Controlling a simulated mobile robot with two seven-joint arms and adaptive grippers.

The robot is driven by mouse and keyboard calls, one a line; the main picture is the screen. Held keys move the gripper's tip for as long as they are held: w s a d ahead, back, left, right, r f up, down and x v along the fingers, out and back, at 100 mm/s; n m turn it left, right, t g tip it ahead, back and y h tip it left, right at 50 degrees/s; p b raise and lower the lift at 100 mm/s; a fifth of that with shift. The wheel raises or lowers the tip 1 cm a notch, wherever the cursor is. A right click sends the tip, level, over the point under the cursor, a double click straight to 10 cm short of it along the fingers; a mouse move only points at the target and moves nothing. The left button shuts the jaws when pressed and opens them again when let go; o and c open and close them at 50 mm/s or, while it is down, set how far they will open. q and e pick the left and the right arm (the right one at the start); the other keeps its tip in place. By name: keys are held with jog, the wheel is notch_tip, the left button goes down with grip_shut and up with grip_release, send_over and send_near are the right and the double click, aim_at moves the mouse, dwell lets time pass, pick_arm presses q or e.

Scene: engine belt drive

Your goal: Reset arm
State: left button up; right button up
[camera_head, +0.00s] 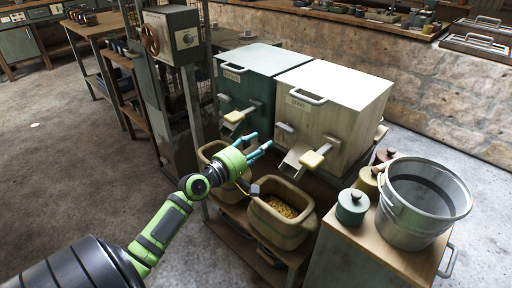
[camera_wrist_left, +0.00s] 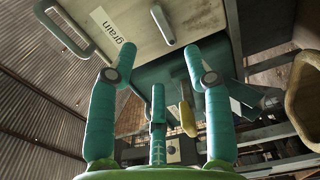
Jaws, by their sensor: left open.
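My left gripper (camera_head: 261,144) reaches in from the lower left in the head view. Its teal fingers are spread and empty, in front of the two dispenser boxes and above the bins. In the left wrist view the open fingers (camera_wrist_left: 158,66) show with nothing between them. A box labelled "grain" (camera_wrist_left: 140,22) fills the top of that view. A lever with a yellow handle (camera_wrist_left: 187,118) shows beyond the fingers. My right gripper is in neither view.
A green box (camera_head: 245,75) and a white box (camera_head: 340,100) have yellow-handled levers. Below, a bin (camera_head: 262,231) holds yellowish grain. A metal bucket (camera_head: 405,225) and lidded pots (camera_head: 351,207) stand on a cabinet at right. Open floor (camera_head: 70,160) lies at left.

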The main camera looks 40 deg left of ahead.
pick_arm(q)
jog(key=shift+s, duration=0.3)
dwell(0.4)
